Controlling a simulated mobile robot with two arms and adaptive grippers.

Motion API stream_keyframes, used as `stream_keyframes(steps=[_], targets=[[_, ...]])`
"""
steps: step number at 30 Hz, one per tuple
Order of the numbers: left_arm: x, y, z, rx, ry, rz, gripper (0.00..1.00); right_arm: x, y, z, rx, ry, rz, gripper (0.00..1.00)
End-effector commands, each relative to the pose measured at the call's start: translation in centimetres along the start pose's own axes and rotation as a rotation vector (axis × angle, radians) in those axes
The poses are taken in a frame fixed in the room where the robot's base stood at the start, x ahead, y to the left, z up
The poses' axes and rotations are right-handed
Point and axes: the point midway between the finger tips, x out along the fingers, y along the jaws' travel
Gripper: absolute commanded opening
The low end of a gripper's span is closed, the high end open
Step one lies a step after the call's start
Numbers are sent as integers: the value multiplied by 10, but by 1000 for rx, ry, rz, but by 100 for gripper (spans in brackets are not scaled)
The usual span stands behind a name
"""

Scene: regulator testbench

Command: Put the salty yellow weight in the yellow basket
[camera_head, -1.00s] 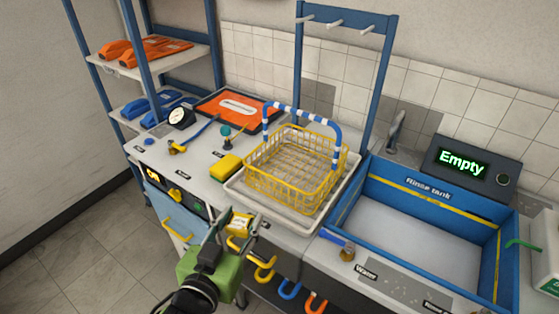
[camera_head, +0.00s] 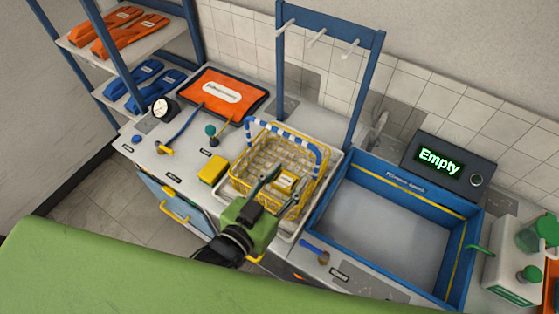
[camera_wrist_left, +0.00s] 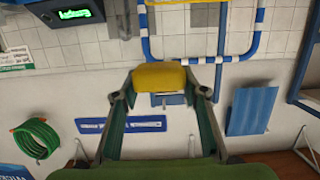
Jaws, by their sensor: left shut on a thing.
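The yellow weight (camera_head: 287,182) with a pale label is held between the fingertips of my left gripper (camera_head: 278,182). In the left wrist view the weight (camera_wrist_left: 158,75) is clamped between both fingertips of the gripper (camera_wrist_left: 158,90). The yellow wire basket (camera_head: 262,158) with a blue and white striped handle (camera_head: 289,133) stands on a white tray. In the head view, the weight overlaps the basket's front right part. I cannot tell if it is above the rim or below it. The handle (camera_wrist_left: 200,60) also shows in the wrist view. My right gripper is not in view.
A blue rack with pegs (camera_head: 318,38) rises behind the basket. An orange pouch (camera_head: 222,92) lies at the back.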

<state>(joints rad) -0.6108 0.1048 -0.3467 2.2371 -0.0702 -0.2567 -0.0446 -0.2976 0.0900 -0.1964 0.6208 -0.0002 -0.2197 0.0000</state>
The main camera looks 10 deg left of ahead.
Motion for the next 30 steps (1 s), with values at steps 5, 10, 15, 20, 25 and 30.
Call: stream_keyframes(steps=[5,10,15,20,25,30], targets=[[18,-30,16,10,10,0,3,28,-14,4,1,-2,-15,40],[38,-67,31,11,10,-1,3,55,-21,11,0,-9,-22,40],[53,-90,50,5,7,0,3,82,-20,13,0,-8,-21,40],[63,-105,66,5,7,0,3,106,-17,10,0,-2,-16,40],[69,-115,74,4,7,-1,3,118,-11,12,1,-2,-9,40],[71,-118,76,2,6,0,3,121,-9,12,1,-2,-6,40]])
